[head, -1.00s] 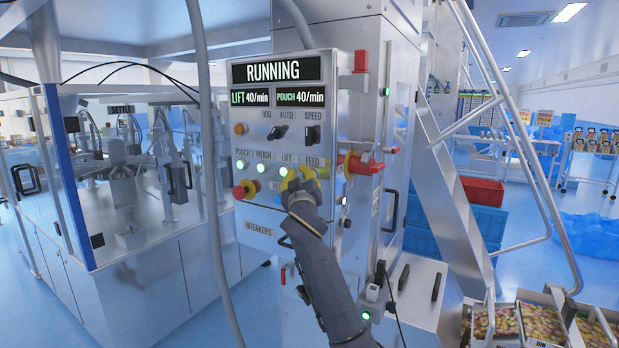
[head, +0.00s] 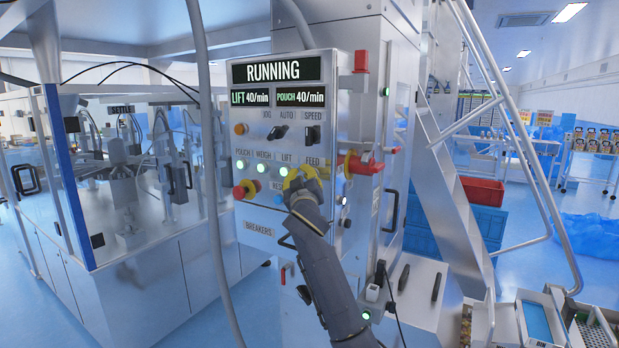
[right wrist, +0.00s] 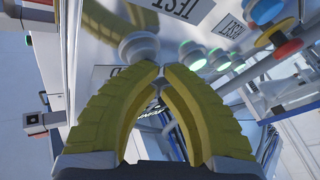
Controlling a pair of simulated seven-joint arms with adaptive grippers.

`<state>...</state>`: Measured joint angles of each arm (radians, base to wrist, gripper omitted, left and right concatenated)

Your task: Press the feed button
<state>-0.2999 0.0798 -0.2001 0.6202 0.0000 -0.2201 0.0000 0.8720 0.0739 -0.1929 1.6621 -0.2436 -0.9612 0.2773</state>
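The control panel (head: 281,220) shows "RUNNING" on its display (head: 278,71). My right gripper (head: 297,178) is in front of the panel just below the FEED label (head: 312,162) and covers that spot in the head view. In the right wrist view its yellow fingers (right wrist: 160,68) have their tips together, with nothing seen between them. A pale unlit round button (right wrist: 138,47), apparently the feed button, is just beyond the tips. Whether they touch it I cannot tell. The lit LIFT button (right wrist: 193,55) is beside it. My left gripper is not in view.
A red-and-yellow emergency stop (head: 246,189) is at the panel's lower left. A red handle on a yellow plate (head: 361,164) sticks out on the right. A grey hose (head: 214,220) hangs at the left. Bins (head: 537,322) stand at the lower right.

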